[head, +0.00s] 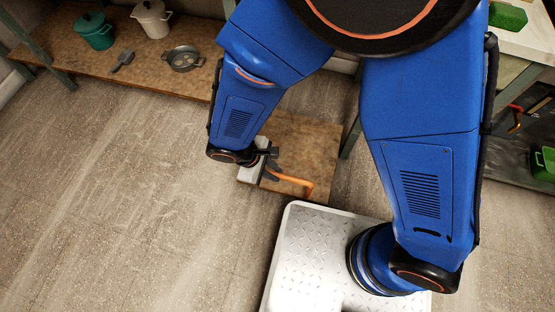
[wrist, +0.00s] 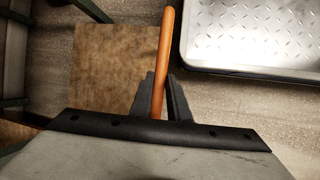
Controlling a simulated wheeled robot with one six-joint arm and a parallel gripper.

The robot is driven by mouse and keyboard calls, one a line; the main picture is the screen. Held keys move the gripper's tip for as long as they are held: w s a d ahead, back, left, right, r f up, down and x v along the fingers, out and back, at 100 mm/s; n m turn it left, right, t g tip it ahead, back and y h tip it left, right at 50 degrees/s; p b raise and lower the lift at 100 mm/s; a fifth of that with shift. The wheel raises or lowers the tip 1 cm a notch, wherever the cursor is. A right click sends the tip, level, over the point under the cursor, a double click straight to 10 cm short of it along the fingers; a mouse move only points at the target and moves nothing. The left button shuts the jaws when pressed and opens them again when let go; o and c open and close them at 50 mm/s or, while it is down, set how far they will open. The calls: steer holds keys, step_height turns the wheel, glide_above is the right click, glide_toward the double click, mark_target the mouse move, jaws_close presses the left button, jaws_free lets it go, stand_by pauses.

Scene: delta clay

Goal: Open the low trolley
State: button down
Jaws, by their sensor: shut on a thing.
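The low trolley (head: 310,140) shows as a brown, worn flat top partly behind my arm in the head view. It also shows in the wrist view (wrist: 112,65), left of my fingers. An orange bar handle (head: 292,181) with a bent end lies at the trolley's near edge. In the wrist view the orange handle (wrist: 166,50) runs up from between my fingers. My gripper (head: 270,168) is shut on it, and the black fingers (wrist: 160,98) press from both sides. How the handle joins the trolley is hidden.
A low wooden shelf (head: 150,62) at the back left holds a teal pot (head: 94,31), a cream pot (head: 152,19) and a grey pan (head: 183,58). A shelf unit with green items stands at the right. My metal base is close to the handle. The floor at left is clear.

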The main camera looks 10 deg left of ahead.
steer(key=shift+s, duration=0.4)
steer(key=c, duration=1.7)
jaws_free()
steer(key=shift+a, duration=0.1)
steer(key=v, duration=1.7)
steer(key=shift+r, duration=0.2)
